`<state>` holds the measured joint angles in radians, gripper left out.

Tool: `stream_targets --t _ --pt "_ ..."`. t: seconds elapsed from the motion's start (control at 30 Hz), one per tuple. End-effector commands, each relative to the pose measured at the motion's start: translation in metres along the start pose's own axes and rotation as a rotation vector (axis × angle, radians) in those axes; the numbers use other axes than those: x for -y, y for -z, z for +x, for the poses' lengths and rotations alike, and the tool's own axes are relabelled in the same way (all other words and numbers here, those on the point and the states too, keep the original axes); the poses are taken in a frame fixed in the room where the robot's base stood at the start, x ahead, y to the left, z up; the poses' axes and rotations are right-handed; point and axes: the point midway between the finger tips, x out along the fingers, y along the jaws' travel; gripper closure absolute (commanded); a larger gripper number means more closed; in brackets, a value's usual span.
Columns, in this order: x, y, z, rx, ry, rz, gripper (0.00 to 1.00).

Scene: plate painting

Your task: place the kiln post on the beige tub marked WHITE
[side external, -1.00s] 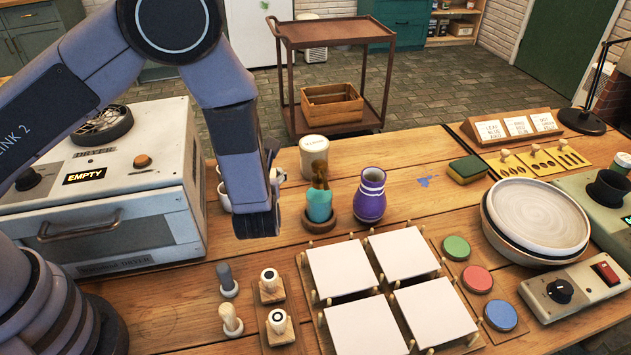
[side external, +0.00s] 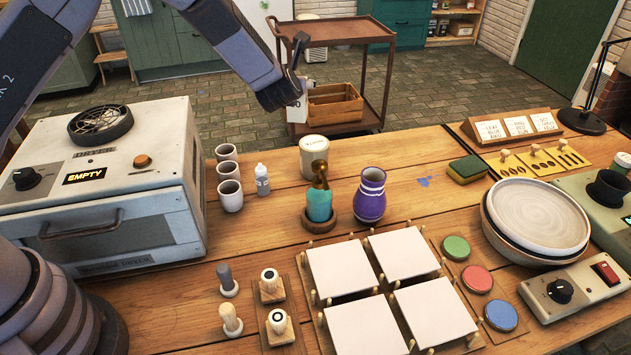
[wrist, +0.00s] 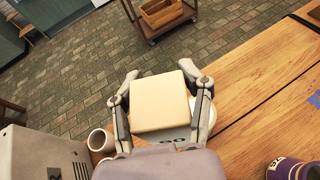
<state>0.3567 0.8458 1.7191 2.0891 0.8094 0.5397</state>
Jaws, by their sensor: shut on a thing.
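The kiln post, a cream square block (wrist: 160,102), is held between the two fingers of my gripper (wrist: 162,76) in the wrist view. In the side view my gripper (side external: 284,92) is raised above the table's far edge, and the pale post (side external: 297,113) hangs from it with a dark mark on its side. The beige tub marked WHITE (side external: 313,157) stands on the table, below the post in the picture and apart from it. In the wrist view, a white rim (wrist: 207,112), probably the tub's, is partly hidden behind the post and a finger.
A teal cup with brushes (side external: 319,205) and a purple vase (side external: 370,196) stand nearer than the tub. White cups (side external: 230,196) and a small bottle (side external: 262,181) are left of it. The dryer (side external: 110,180) is further left. Bare wood (side external: 425,155) lies right of the tub.

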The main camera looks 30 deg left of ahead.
Motion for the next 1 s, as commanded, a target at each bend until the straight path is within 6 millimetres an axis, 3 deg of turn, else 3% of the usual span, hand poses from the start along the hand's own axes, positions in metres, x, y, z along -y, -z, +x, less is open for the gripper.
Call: stream_targets --t 0.1,0.3,0.53,0.7,1.0 --pt "0.012 0.015 0.028 0.000 -0.002 0.001 0.95" --pt "0.024 0.032 0.057 0.001 -0.001 -0.002 0.95" --pt "0.030 0.041 0.071 0.002 -0.001 -0.001 0.95" --pt "0.029 0.065 0.079 0.000 -0.001 0.001 0.95" --pt "0.030 0.068 0.080 0.002 -0.001 -0.002 0.95"
